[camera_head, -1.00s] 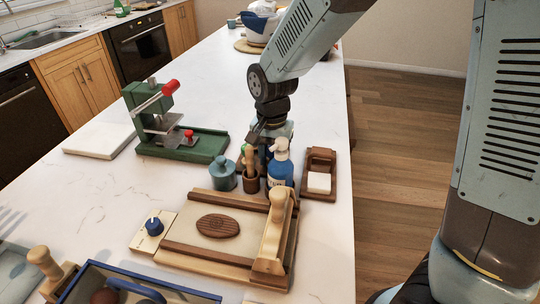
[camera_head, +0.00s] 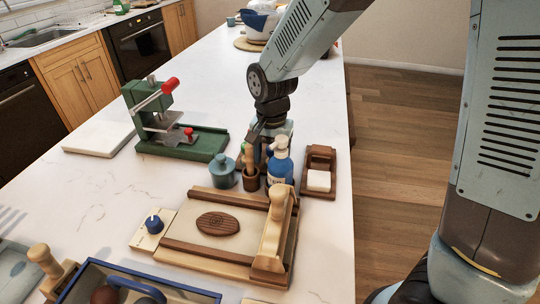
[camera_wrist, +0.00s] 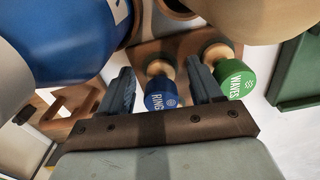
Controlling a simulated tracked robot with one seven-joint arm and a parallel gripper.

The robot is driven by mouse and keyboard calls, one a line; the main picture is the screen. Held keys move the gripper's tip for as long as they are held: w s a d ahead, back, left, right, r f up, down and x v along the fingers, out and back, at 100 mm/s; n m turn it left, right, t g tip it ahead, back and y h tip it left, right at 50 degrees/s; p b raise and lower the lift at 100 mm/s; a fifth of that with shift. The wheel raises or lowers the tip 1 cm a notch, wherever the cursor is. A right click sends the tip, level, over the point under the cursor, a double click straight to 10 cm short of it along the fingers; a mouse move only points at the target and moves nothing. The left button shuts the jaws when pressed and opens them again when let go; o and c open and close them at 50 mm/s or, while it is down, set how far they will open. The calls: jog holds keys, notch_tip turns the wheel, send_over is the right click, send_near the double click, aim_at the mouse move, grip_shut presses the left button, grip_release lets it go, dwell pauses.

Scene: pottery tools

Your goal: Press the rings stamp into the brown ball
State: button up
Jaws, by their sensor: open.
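The blue-topped stamp marked RINGS (camera_wrist: 160,93) stands in a brown wooden rack (camera_wrist: 150,52) in the wrist view. My gripper (camera_wrist: 160,82) is open, with one finger on each side of this stamp; I cannot tell whether they touch it. The green-topped WAVES stamp (camera_wrist: 235,78) is just right of the right finger. In the head view my gripper (camera_head: 262,138) is partly hidden behind the bottle. A flattened brown clay oval with marks on it (camera_head: 218,223) lies on the wooden board (camera_head: 190,248). A brown ball (camera_head: 105,295) shows in the blue-rimmed tray (camera_head: 190,294).
A blue pump bottle (camera_head: 280,170), a tool cup (camera_head: 250,182) and a teal jar (camera_head: 222,172) crowd in front of my gripper. A wooden holder with a white block (camera_head: 319,181) is to the right. A green press (camera_head: 190,145) stands left.

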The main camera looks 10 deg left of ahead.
jog(key=shift+r, duration=0.1)
notch_tip(320, 180, up, 13)
jog(key=d+r+t, duration=0.1)
jog(key=d+r, duration=0.4)
jog(key=d, duration=0.4)
jog(key=s+d+r+t, duration=0.1)
jog(key=s+d, duration=0.2)
jog(key=d, duration=0.4)
jog(key=s+d+r+n+t, duration=0.1)
jog(key=s+d+t, duration=0.1)
jog(key=s+d, duration=0.2)
jog(key=s+d+r+t, duration=0.1)
jog(key=s+d, duration=0.2)
jog(key=d, duration=0.7)
jog(key=shift+s+d+n+t, duration=0.15)
jog(key=shift+s+n+t, duration=0.15)
jog(key=shift+n, duration=0.1)
